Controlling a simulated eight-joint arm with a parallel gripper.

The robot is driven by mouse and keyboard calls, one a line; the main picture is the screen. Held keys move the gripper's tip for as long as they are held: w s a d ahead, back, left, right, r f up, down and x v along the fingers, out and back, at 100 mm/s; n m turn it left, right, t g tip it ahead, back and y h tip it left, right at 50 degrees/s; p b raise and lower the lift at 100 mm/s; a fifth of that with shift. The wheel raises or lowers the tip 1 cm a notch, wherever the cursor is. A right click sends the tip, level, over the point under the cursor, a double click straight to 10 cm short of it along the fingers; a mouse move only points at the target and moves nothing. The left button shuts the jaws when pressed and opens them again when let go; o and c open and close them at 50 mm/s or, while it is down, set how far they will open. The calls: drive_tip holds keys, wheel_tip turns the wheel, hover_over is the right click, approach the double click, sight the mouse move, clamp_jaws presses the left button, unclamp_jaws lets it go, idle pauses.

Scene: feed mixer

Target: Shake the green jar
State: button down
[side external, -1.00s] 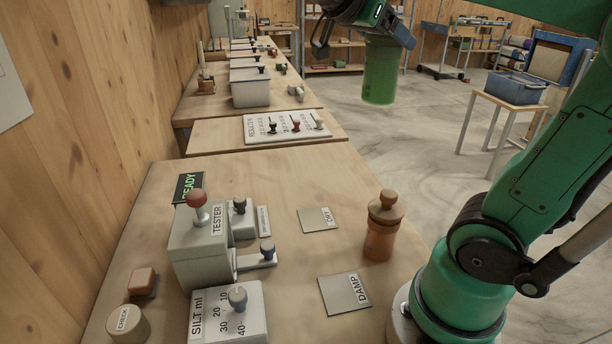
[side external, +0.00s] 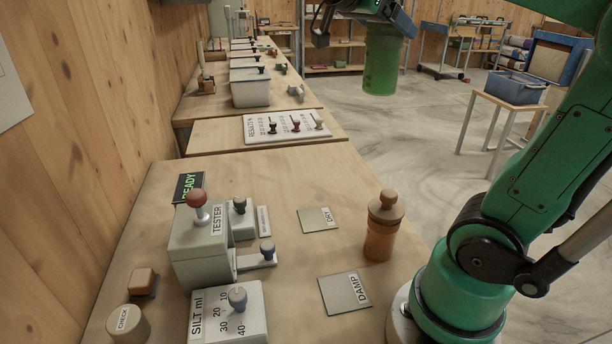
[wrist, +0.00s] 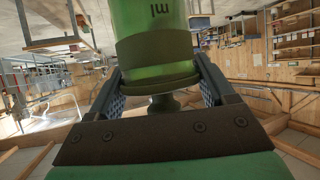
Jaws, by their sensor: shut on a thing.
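The green jar (side external: 382,66) is off the table, in the air at the upper right of the side external view, beyond the bench's right edge. It hangs almost upright below my gripper (side external: 380,22). In the wrist view the green jar (wrist: 152,22) shows large, with part of a marking on its side. The two fingers of my gripper (wrist: 165,88) are shut on its lid end, one on each side. The jar's contents cannot be made out.
An orange-brown jar (side external: 381,228) stands at the bench's right edge. The DRY pad (side external: 318,219) and DAMP pad (side external: 343,293) lie flat beside it. The tester (side external: 200,240) and SILT dial box (side external: 230,312) stand left. A blue bin (side external: 516,88) sits on a stand at right.

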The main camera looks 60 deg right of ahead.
drive_tip(key=shift+f, duration=0.7)
drive_tip(key=shift+r, duration=2.15)
drive_tip(key=shift+f, duration=2.2)
